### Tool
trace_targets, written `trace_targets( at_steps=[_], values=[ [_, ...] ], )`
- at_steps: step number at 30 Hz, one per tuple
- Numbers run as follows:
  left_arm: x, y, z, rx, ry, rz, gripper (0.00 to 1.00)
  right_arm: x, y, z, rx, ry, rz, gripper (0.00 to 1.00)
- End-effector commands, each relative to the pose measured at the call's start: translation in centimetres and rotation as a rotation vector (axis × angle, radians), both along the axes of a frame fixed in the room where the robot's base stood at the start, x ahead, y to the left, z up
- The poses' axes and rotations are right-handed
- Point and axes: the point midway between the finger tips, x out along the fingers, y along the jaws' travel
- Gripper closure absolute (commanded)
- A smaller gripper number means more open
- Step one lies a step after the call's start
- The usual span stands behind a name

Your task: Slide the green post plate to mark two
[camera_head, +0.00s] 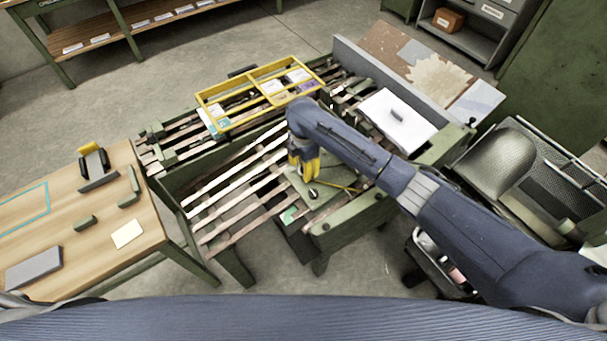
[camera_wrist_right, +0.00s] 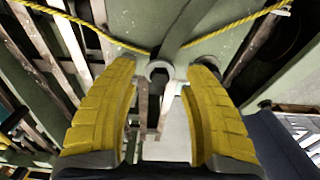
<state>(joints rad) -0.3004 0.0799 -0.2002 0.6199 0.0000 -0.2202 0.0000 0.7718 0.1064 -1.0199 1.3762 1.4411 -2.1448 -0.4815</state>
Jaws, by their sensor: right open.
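The green post plate (camera_head: 325,188) lies on the slatted bench near its front right. A short round metal post (camera_head: 313,194) stands on it. My right gripper (camera_head: 304,176) is over the plate with its yellow fingers pointing down. In the right wrist view the open fingers (camera_wrist_right: 163,72) are on either side of the post (camera_wrist_right: 158,72), with gaps visible. A yellow rope (camera_wrist_right: 235,22) runs off both ways near the post. I cannot make out mark two. My left gripper is not in view.
A yellow divided frame (camera_head: 238,92) stands over the back of the slatted bench (camera_head: 228,205). A white panel with a grey handle (camera_head: 398,122) lies to the right. A wooden table (camera_head: 80,235) with small items stands at the left. Open slats lie left of the plate.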

Motion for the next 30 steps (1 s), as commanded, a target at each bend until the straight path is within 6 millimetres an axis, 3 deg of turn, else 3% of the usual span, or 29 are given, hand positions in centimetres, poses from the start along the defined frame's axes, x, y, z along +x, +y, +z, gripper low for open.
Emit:
trace_targets(
  at_steps=[3, 10, 25, 30],
  values=[
    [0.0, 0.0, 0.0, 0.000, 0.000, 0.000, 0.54, -0.1, 0.0, -1.7, -0.001, 0.002, -0.001, 0.52],
    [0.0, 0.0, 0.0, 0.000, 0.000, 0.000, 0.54, 0.0, 0.0, -3.8, -0.001, 0.001, -0.001, 0.52],
    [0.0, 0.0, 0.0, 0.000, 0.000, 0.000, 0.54, 0.0, 0.0, -4.5, 0.000, -0.001, 0.001, 0.50],
    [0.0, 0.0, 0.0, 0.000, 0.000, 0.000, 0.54, 0.0, 0.0, -4.5, 0.000, -0.001, 0.001, 0.70]
  ],
)
